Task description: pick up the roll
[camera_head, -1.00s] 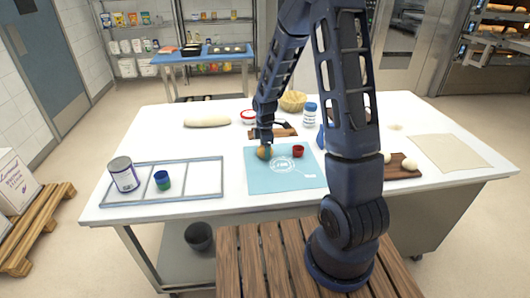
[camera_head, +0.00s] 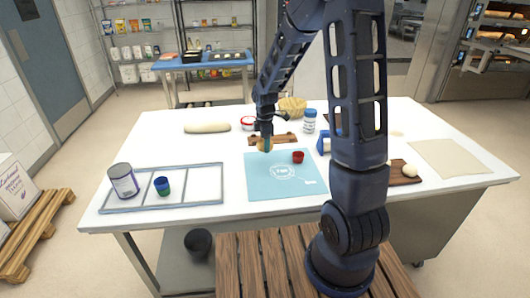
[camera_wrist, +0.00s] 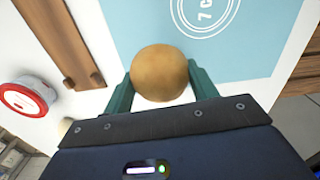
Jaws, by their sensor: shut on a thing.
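The roll (camera_wrist: 160,72) is round and golden brown. In the wrist view it sits between the two green fingers of my gripper (camera_wrist: 160,84), which are shut on it. In the head view the roll (camera_head: 264,146) shows at the tip of my gripper (camera_head: 265,142), over the far left part of the light blue mat (camera_head: 262,185). I cannot tell for sure whether it is clear of the mat.
A small red cup (camera_head: 298,157) stands on the mat just right of the roll. A wooden board (camera_head: 287,138) lies behind.

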